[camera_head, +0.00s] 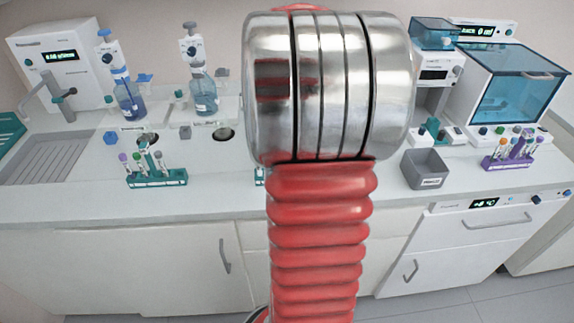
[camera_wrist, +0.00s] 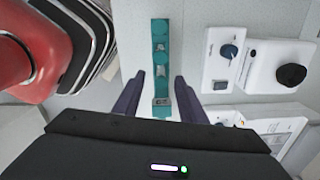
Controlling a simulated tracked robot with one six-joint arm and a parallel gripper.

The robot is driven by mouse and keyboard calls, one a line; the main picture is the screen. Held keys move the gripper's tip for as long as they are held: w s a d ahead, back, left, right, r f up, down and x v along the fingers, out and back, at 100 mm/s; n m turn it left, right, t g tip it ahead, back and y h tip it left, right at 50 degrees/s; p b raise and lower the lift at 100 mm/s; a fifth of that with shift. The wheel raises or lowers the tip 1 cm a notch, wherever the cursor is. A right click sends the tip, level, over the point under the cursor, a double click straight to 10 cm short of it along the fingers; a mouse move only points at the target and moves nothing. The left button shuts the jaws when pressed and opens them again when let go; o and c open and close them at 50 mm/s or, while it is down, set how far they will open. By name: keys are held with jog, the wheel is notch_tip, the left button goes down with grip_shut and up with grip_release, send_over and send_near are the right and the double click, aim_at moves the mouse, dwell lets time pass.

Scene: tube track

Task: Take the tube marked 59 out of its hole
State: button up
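My gripper (camera_wrist: 158,80) shows in the wrist view with two dark fingers spread apart and nothing visibly held between them. A narrow teal rack (camera_wrist: 161,43) runs lengthwise beyond and between the fingertips. Round teal shapes and small greyish parts show along it, too small to tell apart. No tube number is readable, so I cannot tell which tube is marked 59. In the head view, a teal rack (camera_head: 158,182) with several capped tubes stands at the left. A purple rack (camera_head: 508,163) with several capped tubes stands at the right. My arm hides the middle of the bench and my gripper there.
A grey open box (camera_head: 425,169) stands right of my arm. A blue-windowed machine (camera_head: 515,85) stands at the back right. In the wrist view, white devices with knobs (camera_wrist: 278,66) lie right of the rack.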

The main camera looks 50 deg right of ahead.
jog(key=shift+f, duration=0.4)
jog(key=shift+s+d+f, duration=0.1)
jog(key=shift+f, duration=1.2)
jog(key=shift+d+f, duration=0.1)
jog(key=shift+f, duration=1.2)
jog(key=c, duration=0.9)
